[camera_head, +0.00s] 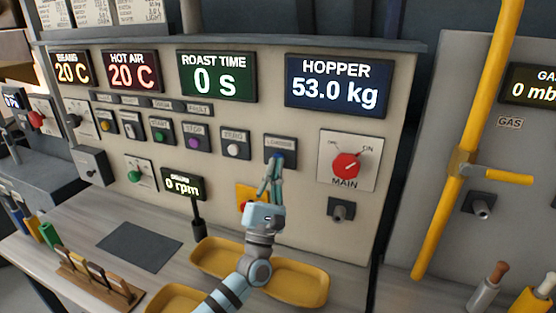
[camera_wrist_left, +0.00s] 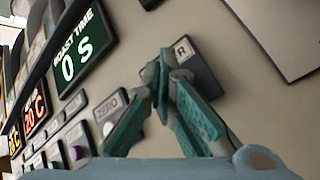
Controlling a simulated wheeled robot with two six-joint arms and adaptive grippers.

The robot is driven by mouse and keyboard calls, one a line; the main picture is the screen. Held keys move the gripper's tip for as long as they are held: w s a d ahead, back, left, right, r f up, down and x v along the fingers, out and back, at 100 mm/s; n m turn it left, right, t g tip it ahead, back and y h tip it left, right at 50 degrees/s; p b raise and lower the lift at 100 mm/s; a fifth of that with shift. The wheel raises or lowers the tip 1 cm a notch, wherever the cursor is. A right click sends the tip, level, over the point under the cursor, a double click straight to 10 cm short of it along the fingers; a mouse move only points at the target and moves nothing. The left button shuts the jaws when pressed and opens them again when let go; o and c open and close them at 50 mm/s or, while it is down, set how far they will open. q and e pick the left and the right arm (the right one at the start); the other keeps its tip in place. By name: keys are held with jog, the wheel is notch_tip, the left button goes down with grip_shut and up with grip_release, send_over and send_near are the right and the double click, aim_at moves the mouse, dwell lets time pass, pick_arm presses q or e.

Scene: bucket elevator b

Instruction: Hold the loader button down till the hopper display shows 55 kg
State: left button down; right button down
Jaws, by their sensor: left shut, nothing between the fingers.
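The hopper display (camera_head: 336,84) is a blue screen at the upper right of the panel and reads 53.0 kg. The loader button's plate (camera_head: 281,143) sits below the display's left edge, with a label above that reads as LOADER. My left gripper (camera_head: 277,162) is shut and empty, with its fingertips at the lower part of that plate. In the left wrist view the fingertips (camera_wrist_left: 164,62) meet over the button's place on the dark plate (camera_wrist_left: 192,56). They cover most of the button, so how far it is pressed cannot be seen. My right gripper is not in view.
The zero button (camera_head: 234,147) is just left of the loader plate. The red main switch (camera_head: 346,164) is to its right. A yellow box with a red button (camera_head: 244,205) stands out below, beside my gripper. Yellow trays (camera_head: 300,282) lie on the counter beneath my arm.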

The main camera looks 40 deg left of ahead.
pick_arm(q)
jog(key=shift+w+a+b, duration=0.1)
jog(key=shift+w+b, duration=0.25)
jog(key=shift+w, duration=0.05)
jog(key=shift+w+a+b, duration=0.15)
jog(key=shift+w+b, duration=0.25)
dwell(7.2)
